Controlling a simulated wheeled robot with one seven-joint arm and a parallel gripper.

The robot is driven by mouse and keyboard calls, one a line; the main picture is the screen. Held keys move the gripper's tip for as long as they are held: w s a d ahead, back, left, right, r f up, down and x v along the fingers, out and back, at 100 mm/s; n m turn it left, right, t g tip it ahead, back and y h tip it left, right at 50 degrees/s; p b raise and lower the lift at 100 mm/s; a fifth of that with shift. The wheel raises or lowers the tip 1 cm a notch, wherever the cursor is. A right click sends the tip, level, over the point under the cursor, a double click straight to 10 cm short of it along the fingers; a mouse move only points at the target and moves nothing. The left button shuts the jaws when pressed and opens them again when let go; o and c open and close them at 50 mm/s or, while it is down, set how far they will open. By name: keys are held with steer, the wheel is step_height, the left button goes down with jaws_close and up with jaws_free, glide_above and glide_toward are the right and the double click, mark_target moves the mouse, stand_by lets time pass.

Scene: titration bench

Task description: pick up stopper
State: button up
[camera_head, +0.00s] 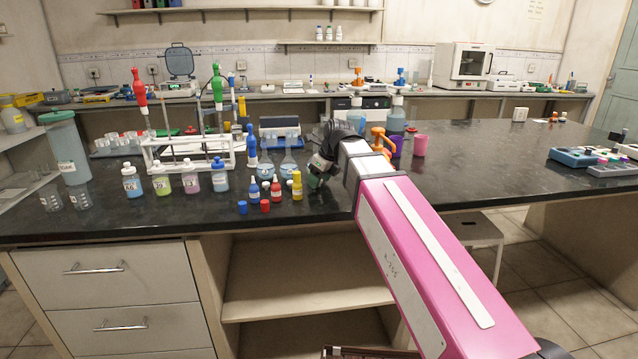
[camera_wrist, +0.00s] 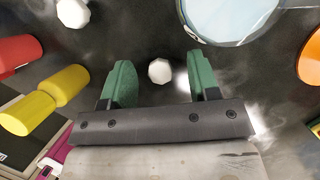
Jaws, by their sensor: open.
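My gripper (camera_head: 318,172) is low over the dark bench top, just right of a yellow dropper bottle (camera_head: 297,186). In the wrist view its two green fingers (camera_wrist: 159,64) are apart with nothing held. A small white faceted stopper (camera_wrist: 160,71) shows between the fingertips, with dark bench around it; I cannot tell its exact height below them. The head view does not show this stopper clearly, as the gripper is in front. A second white faceted piece (camera_wrist: 73,13) is at the upper left of the wrist view.
In the wrist view a glass flask (camera_wrist: 228,20) is close at upper right, an orange-rimmed thing (camera_wrist: 309,60) at right, and the yellow bottle (camera_wrist: 28,112) and a red thing (camera_wrist: 17,54) at left. Red and blue caps (camera_head: 265,206) are near the bench's front.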

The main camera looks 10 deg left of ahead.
steer(key=c, duration=1)
steer(key=shift+r, duration=0.1)
steer(key=shift+r, duration=0.8)
step_height(320, 180, up, 2)
steer(key=shift+r, duration=0.1)
steer(key=s+a+r, duration=0.2)
steer(key=a+r, duration=0.5)
steer(key=a, duration=0.4)
steer(key=w+d+r, duration=0.9)
steer(key=r, duration=0.4)
steer(key=shift+w+f, duration=0.1)
steer(key=shift+f, duration=3.1)
